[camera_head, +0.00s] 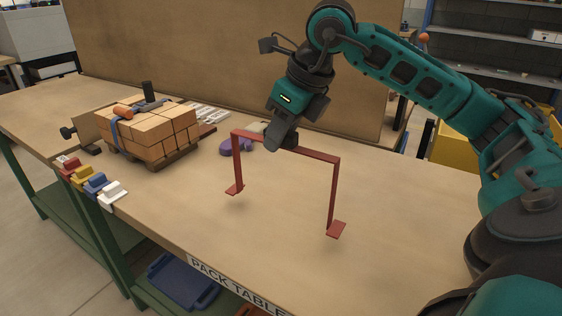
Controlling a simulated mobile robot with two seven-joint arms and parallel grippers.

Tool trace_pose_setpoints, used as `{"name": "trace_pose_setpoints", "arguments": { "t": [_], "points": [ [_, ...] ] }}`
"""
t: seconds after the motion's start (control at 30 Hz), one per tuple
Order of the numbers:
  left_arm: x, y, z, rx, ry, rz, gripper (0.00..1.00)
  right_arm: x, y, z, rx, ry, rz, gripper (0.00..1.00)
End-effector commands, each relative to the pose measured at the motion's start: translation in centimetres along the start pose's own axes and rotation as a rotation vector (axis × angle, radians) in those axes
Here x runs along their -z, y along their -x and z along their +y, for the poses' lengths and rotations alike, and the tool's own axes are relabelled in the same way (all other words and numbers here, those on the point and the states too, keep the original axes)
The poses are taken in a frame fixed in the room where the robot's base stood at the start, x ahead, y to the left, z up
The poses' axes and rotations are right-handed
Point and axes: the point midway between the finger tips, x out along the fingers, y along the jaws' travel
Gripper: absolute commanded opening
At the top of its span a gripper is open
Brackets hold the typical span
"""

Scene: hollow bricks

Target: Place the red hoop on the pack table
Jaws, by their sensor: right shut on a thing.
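The red hoop (316,156) is a thin upright frame with a top bar, two legs and small flat feet. The hoop is over the middle of the pack table (410,210), legs pointing down. My left gripper is not in view.
A strapped stack of hollow bricks (150,132) stands on a small pallet at the left. A purple object (236,147) lies behind the hoop. Several coloured clips (96,182) sit on the front left edge. A brown panel (220,60) rises behind. The tabletop right of the hoop is clear.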

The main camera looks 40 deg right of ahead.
Motion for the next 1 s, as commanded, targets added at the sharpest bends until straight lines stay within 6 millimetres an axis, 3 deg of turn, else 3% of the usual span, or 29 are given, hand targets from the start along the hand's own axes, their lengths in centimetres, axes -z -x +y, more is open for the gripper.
{"name": "trace_pose_setpoints", "arguments": {
  "t": [0.3, 0.73, 0.77, 1.0],
  "points": [
    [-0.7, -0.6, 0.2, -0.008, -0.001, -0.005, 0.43, 1.7, -3.8, 0.0, 0.002, 0.000, 0.003, 0.00],
    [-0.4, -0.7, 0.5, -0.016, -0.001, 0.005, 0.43, 1.9, -4.4, 0.0, 0.001, 0.001, -0.001, 0.00],
    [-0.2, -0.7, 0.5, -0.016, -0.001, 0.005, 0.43, 1.9, -4.3, 0.0, 0.001, 0.001, 0.000, 0.31],
    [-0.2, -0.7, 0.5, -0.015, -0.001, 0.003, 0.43, 1.9, -4.3, 0.0, 0.000, 0.000, 0.000, 0.54]
  ]
}}
